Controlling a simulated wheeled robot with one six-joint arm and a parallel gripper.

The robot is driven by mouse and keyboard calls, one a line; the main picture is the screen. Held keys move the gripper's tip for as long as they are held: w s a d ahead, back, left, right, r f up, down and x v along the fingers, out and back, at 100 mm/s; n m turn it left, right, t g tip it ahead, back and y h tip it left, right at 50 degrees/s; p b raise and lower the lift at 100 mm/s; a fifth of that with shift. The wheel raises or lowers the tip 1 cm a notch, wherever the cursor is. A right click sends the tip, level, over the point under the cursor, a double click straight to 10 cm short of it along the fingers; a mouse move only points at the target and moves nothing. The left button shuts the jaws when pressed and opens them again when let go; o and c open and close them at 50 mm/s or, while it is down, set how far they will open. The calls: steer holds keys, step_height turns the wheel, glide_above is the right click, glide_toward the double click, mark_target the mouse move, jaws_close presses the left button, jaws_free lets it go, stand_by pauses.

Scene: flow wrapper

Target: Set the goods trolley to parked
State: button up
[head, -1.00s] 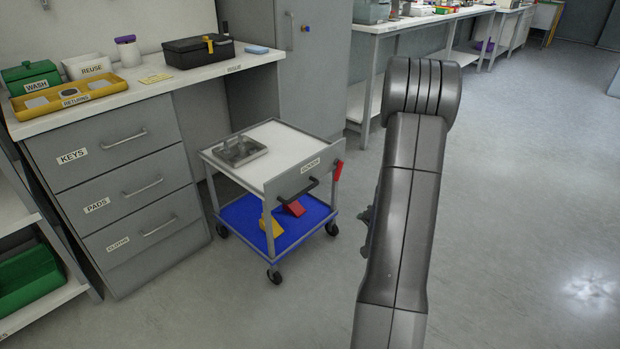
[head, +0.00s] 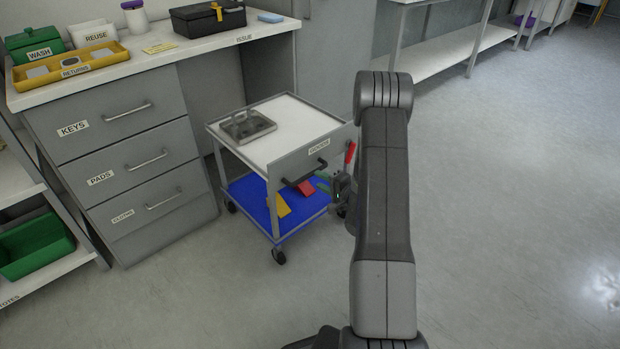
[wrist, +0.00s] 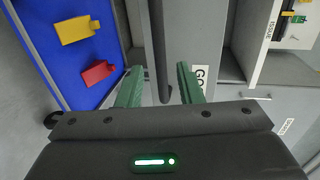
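The goods trolley (head: 287,142) stands in front of the grey cabinet. It has a white top, a blue lower shelf (head: 250,200), a grey front panel with a label, and a dark bar handle (head: 305,174). A red lever (head: 350,152) sticks up at its right corner. My gripper (head: 322,184) is at the handle, partly hidden behind my arm. In the wrist view, its green fingers (wrist: 160,85) are open, with the dark bar (wrist: 157,45) showing between them. I cannot tell whether they touch it.
A metal tray (head: 241,126) sits on the trolley top. Yellow (head: 279,206) and red (head: 306,188) pieces lie on the lower shelf. The drawer cabinet (head: 122,170) stands close on the left, under a counter. The floor (head: 500,210) to the right and in front is clear.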

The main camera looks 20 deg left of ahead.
mark_target(310, 173)
steer(key=b+x, duration=0.1)
steer(key=x, duration=0.5)
steer(key=shift+w+a, duration=0.1)
steer(key=shift+a, duration=0.1)
steer(key=shift+c, duration=0.2)
jaws_close()
